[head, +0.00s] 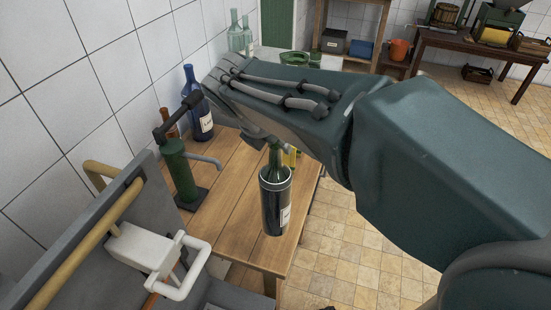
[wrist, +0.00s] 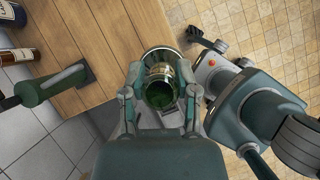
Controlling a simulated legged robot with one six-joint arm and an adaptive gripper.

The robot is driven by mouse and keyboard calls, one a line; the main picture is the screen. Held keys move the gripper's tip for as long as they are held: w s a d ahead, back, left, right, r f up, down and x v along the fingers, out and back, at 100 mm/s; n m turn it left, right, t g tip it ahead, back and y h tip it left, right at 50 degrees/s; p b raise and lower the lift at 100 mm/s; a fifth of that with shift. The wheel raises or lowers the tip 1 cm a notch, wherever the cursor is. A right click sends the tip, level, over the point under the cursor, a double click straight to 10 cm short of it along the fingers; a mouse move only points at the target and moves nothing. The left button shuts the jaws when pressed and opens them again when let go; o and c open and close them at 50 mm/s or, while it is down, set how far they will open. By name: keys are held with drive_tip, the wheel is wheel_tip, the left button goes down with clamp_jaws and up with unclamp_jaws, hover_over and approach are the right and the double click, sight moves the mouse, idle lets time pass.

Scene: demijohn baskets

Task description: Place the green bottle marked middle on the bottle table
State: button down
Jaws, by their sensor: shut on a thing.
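The green bottle (head: 276,195) hangs upright from my gripper (head: 268,142) in the head view, with a pale label on its lower right side. It appears in front of the wooden table (head: 225,183). In the wrist view, my gripper (wrist: 160,106) has its fingers on both sides of the bottle neck (wrist: 160,88), seen from above. The bottle's base is hidden in the wrist view. I cannot tell how high the bottle is above the tabletop or floor. My arm hides part of the table's far end.
A green hand-lever corker (head: 179,170) stands on the table's left side. A blue bottle (head: 198,105) and a brown bottle (head: 170,122) stand behind it by the tiled wall. A grey machine with a white handle (head: 150,249) fills the lower left. The table's middle boards are bare.

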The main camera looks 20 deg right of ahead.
drive_tip(key=w+d+f, duration=0.1)
drive_tip(key=w+f, duration=1.1)
drive_tip(key=w, duration=0.1)
drive_tip(key=shift+d+f, duration=0.25)
drive_tip(key=shift+d, duration=0.05)
drive_tip(key=shift+c, duration=1.8)
unclamp_jaws()
drive_tip(key=shift+f, duration=0.15)
